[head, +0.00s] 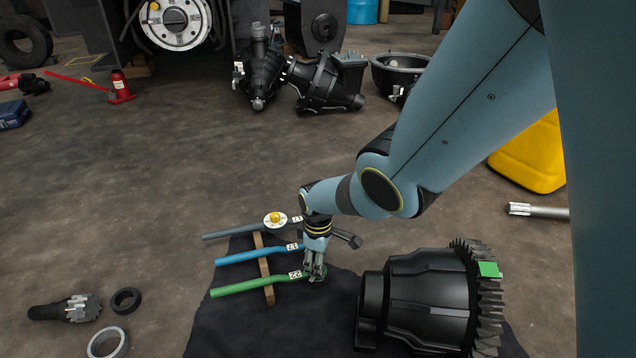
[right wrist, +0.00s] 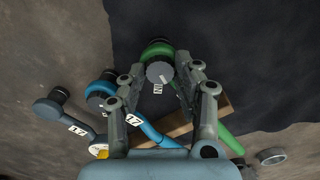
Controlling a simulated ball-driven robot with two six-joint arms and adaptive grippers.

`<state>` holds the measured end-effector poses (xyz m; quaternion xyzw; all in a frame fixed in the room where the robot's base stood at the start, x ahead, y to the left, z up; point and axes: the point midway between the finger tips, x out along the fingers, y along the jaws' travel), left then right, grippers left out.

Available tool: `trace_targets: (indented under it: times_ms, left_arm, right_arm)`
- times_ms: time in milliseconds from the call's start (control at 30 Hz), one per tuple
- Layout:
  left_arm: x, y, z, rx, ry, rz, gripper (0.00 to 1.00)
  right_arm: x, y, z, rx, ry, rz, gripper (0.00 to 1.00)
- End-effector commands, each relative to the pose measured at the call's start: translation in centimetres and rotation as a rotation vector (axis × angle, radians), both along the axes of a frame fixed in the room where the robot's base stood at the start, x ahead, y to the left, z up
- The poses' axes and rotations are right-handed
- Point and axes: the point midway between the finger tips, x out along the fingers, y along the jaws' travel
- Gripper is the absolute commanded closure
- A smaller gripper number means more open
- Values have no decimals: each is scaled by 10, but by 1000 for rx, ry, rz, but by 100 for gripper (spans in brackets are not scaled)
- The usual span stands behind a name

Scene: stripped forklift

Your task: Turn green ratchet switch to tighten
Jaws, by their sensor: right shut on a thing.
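The green ratchet (head: 240,287), labelled 22, lies on a dark cloth with its handle across a wooden strip. Its round head is mostly hidden by my right gripper (head: 315,268) in the head view. In the right wrist view the green head (right wrist: 156,50) has a grey round knob (right wrist: 159,73) on top, the likely switch; which way it is set cannot be told. My right gripper (right wrist: 160,76) points down, its fingers on both sides of this head, shut on it. My left gripper is not in view.
A blue ratchet (head: 245,257) and a grey ratchet (head: 228,233) lie parallel close by, on the wooden strip (head: 268,293). A black gear housing (head: 420,300) stands on the cloth (head: 225,335) to the right. Loose rings and a shaft lie at lower left.

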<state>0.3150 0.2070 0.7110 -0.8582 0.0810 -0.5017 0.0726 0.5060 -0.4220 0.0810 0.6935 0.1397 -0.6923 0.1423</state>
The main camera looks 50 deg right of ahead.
Motion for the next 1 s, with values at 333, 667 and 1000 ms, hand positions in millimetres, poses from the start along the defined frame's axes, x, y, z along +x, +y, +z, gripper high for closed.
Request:
trace_targets:
  times_ms: [333,667,1000]
  left_arm:
    - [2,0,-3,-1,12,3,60]
    - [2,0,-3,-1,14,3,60]
    - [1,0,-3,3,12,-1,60]
  right_arm:
    - [0,0,0,0,1,-56,100]
    - [-1,0,0,0,1,-57,100]
    - [0,0,0,0,1,-56,45]
